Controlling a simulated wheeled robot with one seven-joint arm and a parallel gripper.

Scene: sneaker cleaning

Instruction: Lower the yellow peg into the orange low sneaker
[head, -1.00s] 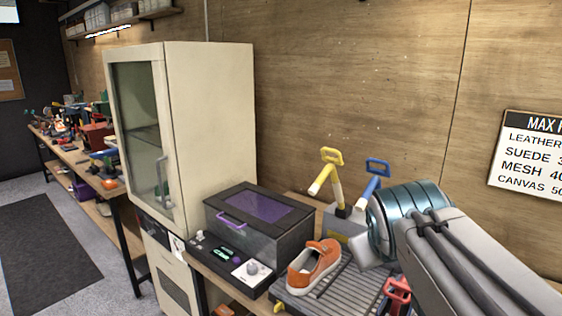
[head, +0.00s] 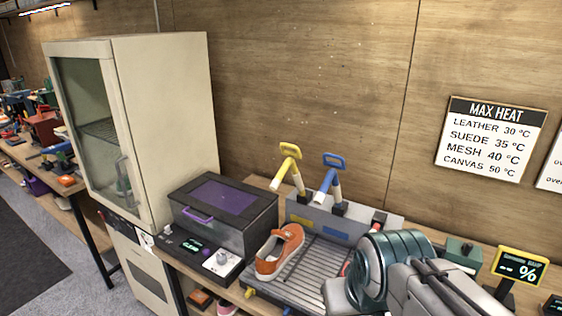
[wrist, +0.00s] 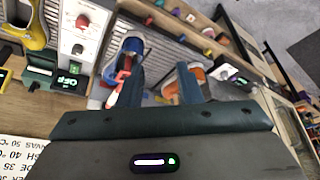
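The yellow peg (head: 287,166), with a loop handle and a white lower part, stands tilted in a grey holder (head: 306,217) at the back of the bench. A matching blue peg (head: 331,178) stands to its right. The orange low sneaker (head: 280,249) rests on the ribbed tray in front of the holder, its opening facing up. My gripper (wrist: 160,88) shows two dark fingers apart in the wrist view, with nothing clearly held between them. In the head view my arm hides the fingers; my wrist is right of the sneaker, apart from both pegs.
A black box with a purple window (head: 222,205) stands left of the sneaker, beside a tall cream cabinet (head: 140,130). A small display (head: 521,268) and a green device (head: 463,253) are at the right.

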